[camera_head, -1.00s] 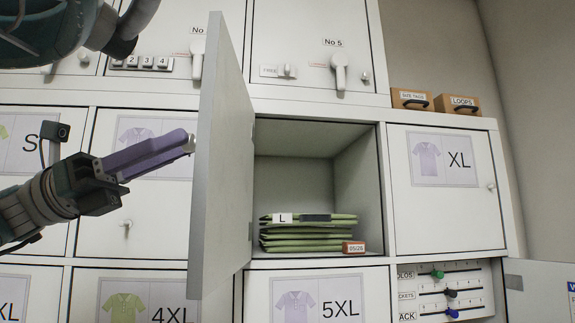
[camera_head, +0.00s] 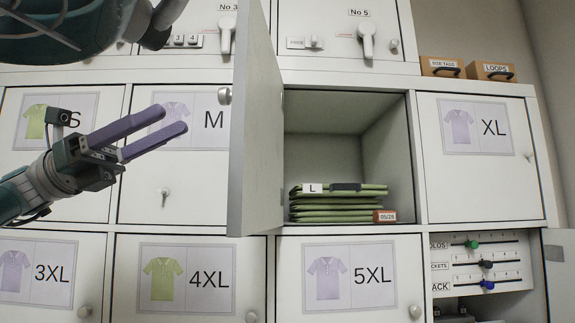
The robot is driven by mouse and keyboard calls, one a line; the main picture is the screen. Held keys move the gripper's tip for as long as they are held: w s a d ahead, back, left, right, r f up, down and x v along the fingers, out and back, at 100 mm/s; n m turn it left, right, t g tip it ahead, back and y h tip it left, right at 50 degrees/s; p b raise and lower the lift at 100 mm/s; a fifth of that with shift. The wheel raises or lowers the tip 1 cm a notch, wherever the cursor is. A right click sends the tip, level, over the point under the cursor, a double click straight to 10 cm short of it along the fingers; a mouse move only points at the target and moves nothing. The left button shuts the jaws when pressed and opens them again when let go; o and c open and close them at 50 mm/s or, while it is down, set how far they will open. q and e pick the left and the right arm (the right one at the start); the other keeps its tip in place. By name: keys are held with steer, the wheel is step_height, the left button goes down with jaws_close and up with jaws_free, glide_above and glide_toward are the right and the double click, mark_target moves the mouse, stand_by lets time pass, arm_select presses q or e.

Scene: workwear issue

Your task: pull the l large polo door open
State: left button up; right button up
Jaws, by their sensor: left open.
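The L door (camera_head: 262,140) stands swung open, seen nearly edge-on, with its round knob (camera_head: 225,96) on the left face. Behind it the compartment (camera_head: 325,120) is open to view and holds a stack of folded green polos (camera_head: 340,203) with an L label and a small 05/28 tag. My left gripper (camera_head: 184,117) is open and empty. Its purple fingers point right in front of the M door, apart from the knob in the picture. My right gripper is not in view.
The closed M door (camera_head: 190,180) lies left of the open door, and the closed XL door (camera_head: 480,185) lies right of the compartment. Closed 4XL (camera_head: 205,300) and 5XL (camera_head: 385,295) doors are below. Two brown boxes (camera_head: 443,67) sit on top at the right.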

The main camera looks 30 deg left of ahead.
arm_select(q)
steer(key=v, duration=0.2)
steer(key=shift+s+a+f+b, duration=0.1)
steer(key=shift+s+a+b, duration=0.05)
steer(key=shift+a+b, duration=0.15)
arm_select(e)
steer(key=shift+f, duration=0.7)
